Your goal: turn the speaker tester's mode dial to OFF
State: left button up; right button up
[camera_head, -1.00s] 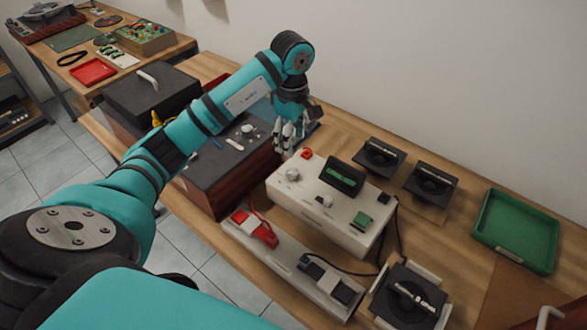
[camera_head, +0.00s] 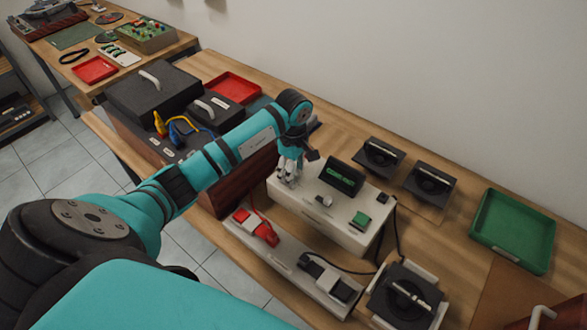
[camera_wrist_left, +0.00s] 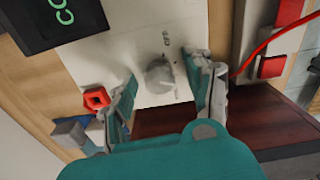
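The speaker tester (camera_head: 318,217) is a white box with a tilted dark display (camera_head: 345,177) showing green characters. Its mode dial (camera_wrist_left: 159,77) is a round grey knob on the white top panel; my gripper hides it in the head view. A small printed label, seemingly OFF (camera_wrist_left: 166,39), lies beside the dial. My left gripper (camera_head: 289,172) is over the dial's end of the tester. In the wrist view the left gripper (camera_wrist_left: 163,80) is open, with one finger on each side of the dial and visible gaps between. I cannot read the dial's setting. My right gripper is out of view.
A red button (camera_wrist_left: 97,98) sits close to one finger. Two black speakers (camera_head: 380,157) and a green tray (camera_head: 512,230) are to the right. A dark case (camera_head: 153,93) stands behind left.

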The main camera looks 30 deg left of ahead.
pick_arm(q)
grip_shut()
jog(key=shift+w+n+b, duration=0.1)
jog(key=shift+n+b, duration=0.55)
jog(key=shift+n, duration=0.15)
jog(key=shift+f+n+b, duration=0.1)
jog(key=shift+n+b, duration=0.35)
jog(key=shift+n, duration=0.45)
jog(key=n+b, duration=0.1)
jog(key=n, duration=0.3)
jog(key=n+b, duration=0.1)
jog(key=n, duration=0.9)
jog(key=shift+n+b, duration=0.3)
